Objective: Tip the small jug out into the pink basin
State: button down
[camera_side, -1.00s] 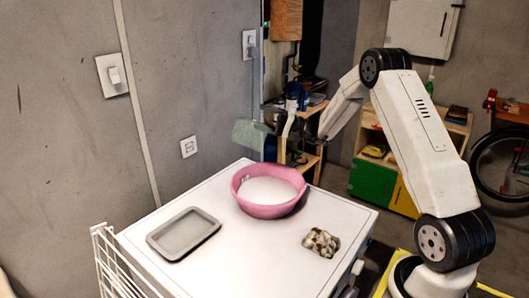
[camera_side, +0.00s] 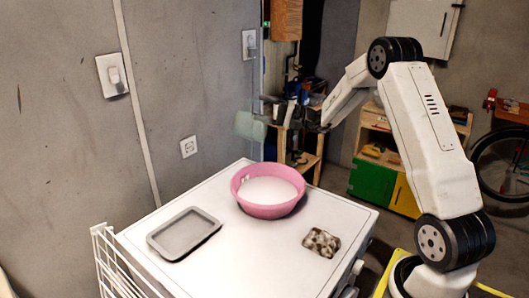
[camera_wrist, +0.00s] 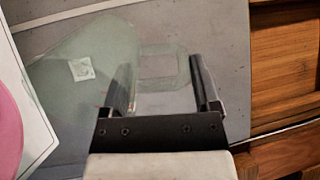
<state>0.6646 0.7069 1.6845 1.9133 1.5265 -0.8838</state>
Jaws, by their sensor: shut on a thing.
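The small jug (camera_side: 250,127) is pale green and see-through. My gripper (camera_side: 284,118) is shut on the jug's right side. In the wrist view the jug (camera_wrist: 70,60) reaches left from my gripper (camera_wrist: 163,75), with its handle part (camera_wrist: 160,66) between the fingers. The basin's pink side (camera_wrist: 8,130) shows at the left edge. The jug's tilt and contents cannot be told. The basin's inside looks pale.
The basin stands on a white machine top (camera_side: 150,275). A grey tray (camera_side: 184,233) lies to its left and a mottled brown-and-white lump (camera_side: 321,242) to its right. A white wire rack (camera_side: 115,262) is at the front left. The grey wall (camera_side: 60,170) rises behind.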

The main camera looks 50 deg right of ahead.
jog(key=g+h, duration=0.1)
jog(key=g, duration=0.1)
jog(key=r+g+h, duration=0.1)
jog(key=g+h, duration=0.1)
jog(key=shift+r+m+g, duration=0.1)
jog(key=shift+m+g, duration=0.2)
jog(key=shift+g, duration=0.1)
jog(key=shift+h, duration=0.3)
jog(key=shift+r+g+h, duration=0.25)
jog(key=shift+g+h, duration=0.4)
jog(key=shift+g, duration=0.45)
jog(key=shift+r+g+h, duration=0.2)
jog(key=shift+g+h, duration=0.45)
jog(key=shift+g, duration=0.45)
jog(key=shift+r+g+h, duration=0.1)
jog(key=shift+g+h, duration=0.3)
jog(key=shift+g, duration=0.3)
jog(key=shift+r+m+g+h, duration=0.3)
jog(key=shift+g+h, duration=0.4)
jog(key=shift+g, duration=0.4)
jog(key=g+h, duration=0.1)
jog(key=g, duration=0.2)
jog(key=shift+r+h, duration=0.25)
jog(key=shift+h, duration=0.15)
jog(key=shift+g, duration=0.4)
